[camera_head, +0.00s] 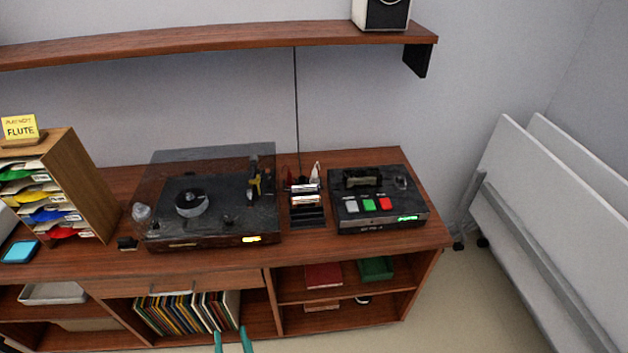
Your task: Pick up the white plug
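A small white upright thing (317,169) stands on the cabinet top behind the small black rack, between the turntable and the tape deck. It may be the white plug, but it is too small to tell. A thin dark cord (296,105) runs down the wall to the spot just left of it. My gripper (232,341) shows only as two teal fingertips at the bottom edge, in front of the record compartment. The fingertips are apart with nothing seen between them. The gripper is well below and in front of the white thing.
The wooden cabinet (105,265) holds a turntable (210,215) with a raised clear lid, a black rack (307,216) with cassettes, and a tape deck (378,221). A paper sorter (90,190) stands left. A shelf (220,38) overhangs the back. White panels (550,220) lean right.

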